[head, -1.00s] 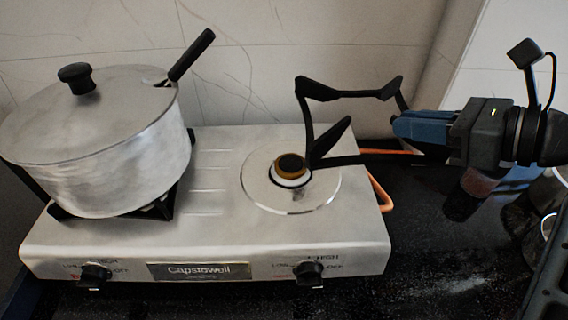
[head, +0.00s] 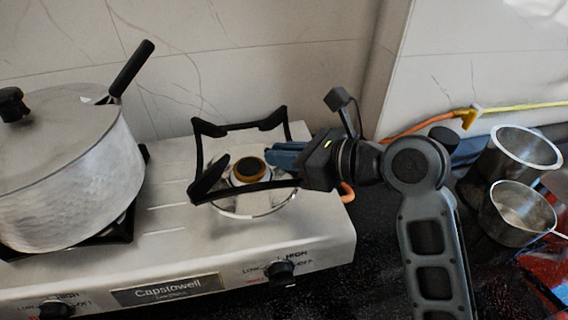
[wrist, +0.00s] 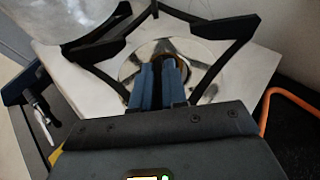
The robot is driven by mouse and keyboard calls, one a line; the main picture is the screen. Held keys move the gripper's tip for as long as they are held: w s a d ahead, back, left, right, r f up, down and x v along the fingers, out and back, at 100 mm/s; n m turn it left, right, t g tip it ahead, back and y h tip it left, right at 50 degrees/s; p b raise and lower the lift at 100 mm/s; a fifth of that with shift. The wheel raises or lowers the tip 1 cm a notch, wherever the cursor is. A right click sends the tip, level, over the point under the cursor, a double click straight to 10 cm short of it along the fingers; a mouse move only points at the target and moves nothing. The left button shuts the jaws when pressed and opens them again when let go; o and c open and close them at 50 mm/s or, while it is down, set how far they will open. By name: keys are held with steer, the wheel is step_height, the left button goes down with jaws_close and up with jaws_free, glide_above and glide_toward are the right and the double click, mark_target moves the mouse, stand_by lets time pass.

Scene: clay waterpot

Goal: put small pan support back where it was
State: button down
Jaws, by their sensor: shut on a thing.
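The small pan support (head: 228,127) is a black metal frame with several prongs. My gripper (head: 275,158) is shut on its right side and holds it over the right burner (head: 250,170) of the silver stove (head: 166,218). In the head view the frame surrounds the burner's brass cap. It looks slightly tilted, and I cannot tell whether it touches the stove top. In the wrist view the blue fingers (wrist: 158,84) are close together, and the support (wrist: 97,46) spreads out ahead of them on both sides.
A lidded metal pot (head: 68,165) with a black handle stands on the left burner. An orange hose (head: 425,127) runs behind my arm. Two metal cups (head: 525,150) stand at the right. The tiled wall (head: 260,45) is close behind the stove.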

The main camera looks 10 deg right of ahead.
steer(key=shift+f, duration=1.25)
steer(key=shift+f, duration=0.6)
steer(key=c, duration=1.2)
jaws_free()
steer(key=shift+o, duration=0.2)
steer(key=shift+r, duration=0.3)
steer(key=v, duration=1.2)
steer(key=shift+r, duration=0.3)
